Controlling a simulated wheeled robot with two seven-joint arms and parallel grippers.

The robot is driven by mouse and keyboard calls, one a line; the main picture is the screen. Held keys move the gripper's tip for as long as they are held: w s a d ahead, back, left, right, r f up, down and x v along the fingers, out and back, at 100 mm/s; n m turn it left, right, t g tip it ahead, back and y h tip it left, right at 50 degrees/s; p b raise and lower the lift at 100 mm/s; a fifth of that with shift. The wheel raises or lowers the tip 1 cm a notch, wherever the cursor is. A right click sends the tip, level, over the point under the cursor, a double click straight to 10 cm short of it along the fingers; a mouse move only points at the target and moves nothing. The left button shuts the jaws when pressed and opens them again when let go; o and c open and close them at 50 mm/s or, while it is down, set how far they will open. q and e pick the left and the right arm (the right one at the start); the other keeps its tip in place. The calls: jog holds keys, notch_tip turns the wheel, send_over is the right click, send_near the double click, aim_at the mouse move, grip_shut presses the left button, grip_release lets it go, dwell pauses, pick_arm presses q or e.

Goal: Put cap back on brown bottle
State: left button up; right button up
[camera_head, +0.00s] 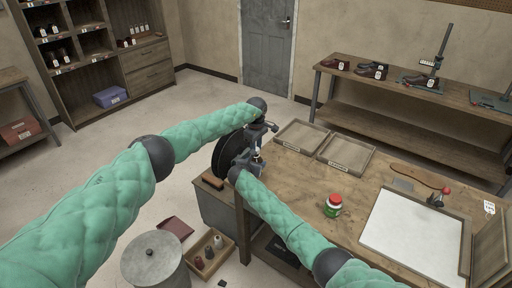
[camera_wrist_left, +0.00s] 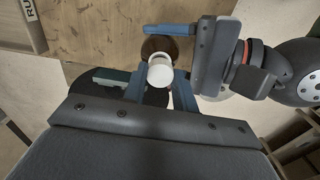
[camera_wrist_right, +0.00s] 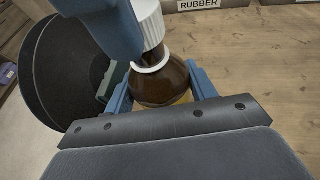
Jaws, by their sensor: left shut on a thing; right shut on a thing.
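The brown bottle (camera_wrist_right: 165,85) is between the blue fingers of my right gripper (camera_wrist_right: 160,92), which is shut on it. The bottle looks upright, with a white ring at its neck. The ribbed white cap (camera_wrist_right: 149,22) is directly above the neck in the right wrist view, with a blue finger of my left gripper beside it. In the left wrist view the white cap (camera_wrist_left: 160,72) sits between the fingers of my left gripper (camera_wrist_left: 160,85), which is shut on it. Brown bottle (camera_wrist_left: 160,46) shows behind it. Whether the cap touches the bottle's rim I cannot tell.
Black discs (camera_wrist_right: 60,70) stand close beside the grippers. Two shallow wooden trays (camera_head: 345,152) lie at the back of the bench (camera_head: 300,190). Bare bench top lies between.

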pick_arm(q)
jog(key=shift+f, duration=0.55)
jog(key=m, duration=0.8)
jog(key=shift+m, duration=0.3)
jog(key=m, duration=0.5)
jog(key=shift+w, duration=0.1)
jog(key=shift+a+m, duration=0.1)
jog(key=shift+m, duration=1.2)
jog(key=o, duration=0.9)
jog(key=shift+o, duration=0.2)
